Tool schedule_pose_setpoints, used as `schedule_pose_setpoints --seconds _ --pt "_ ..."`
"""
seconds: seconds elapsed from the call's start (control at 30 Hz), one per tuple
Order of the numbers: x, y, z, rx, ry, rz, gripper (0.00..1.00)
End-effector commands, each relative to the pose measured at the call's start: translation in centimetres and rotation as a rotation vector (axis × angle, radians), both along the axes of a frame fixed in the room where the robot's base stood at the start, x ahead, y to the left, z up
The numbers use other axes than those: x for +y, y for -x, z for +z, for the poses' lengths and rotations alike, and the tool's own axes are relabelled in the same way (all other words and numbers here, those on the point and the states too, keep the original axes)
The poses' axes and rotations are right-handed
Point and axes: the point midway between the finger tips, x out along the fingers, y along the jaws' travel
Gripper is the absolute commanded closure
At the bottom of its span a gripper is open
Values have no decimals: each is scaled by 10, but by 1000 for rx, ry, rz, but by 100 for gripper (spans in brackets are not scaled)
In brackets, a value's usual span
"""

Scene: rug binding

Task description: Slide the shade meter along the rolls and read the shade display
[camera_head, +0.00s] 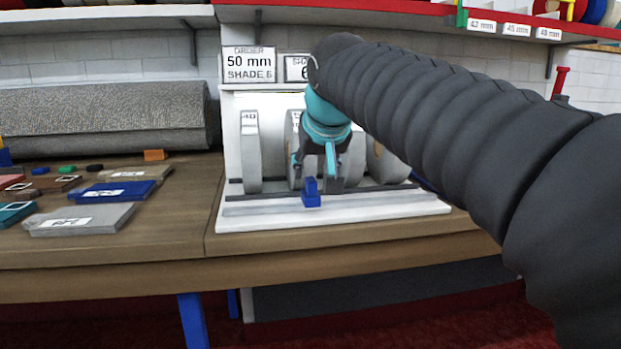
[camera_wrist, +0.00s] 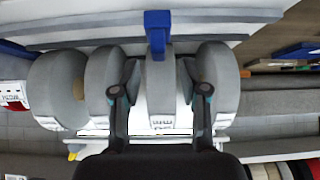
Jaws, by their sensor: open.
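The shade meter appears to be the small blue block (camera_head: 311,193) on the dark rail at the front of the white stand (camera_head: 240,219). Grey rolls (camera_head: 251,160) stand upright behind it; the leftmost is labelled 40. The shade display (camera_head: 297,68) is partly covered by my arm; a digit like 6 shows at its edge. My gripper (camera_head: 317,172) is open, pointing down over the middle rolls, just behind the blue block. In the wrist view the blue block (camera_wrist: 157,32) lies beyond the fingertips (camera_wrist: 160,72), with a roll between the fingers. The block is not held.
An order sign (camera_head: 248,65) reads 50 mm, shade 6. Left of the stand, the wooden bench (camera_head: 180,225) holds flat labelled samples (camera_head: 80,220) and a large grey carpet roll (camera_head: 105,118). A red-edged shelf hangs above. The bench's front strip is clear.

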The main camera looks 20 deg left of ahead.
Motion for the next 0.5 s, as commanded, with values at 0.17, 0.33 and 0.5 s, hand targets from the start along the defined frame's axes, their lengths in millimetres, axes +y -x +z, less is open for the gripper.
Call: schedule_pose_setpoints --seconds 0.17,0.33,0.5 --pt "-11 22 25 -2 -1 0 56" --pt "-19 37 41 -1 0 0 56" --pt "-22 43 47 1 1 -1 56"
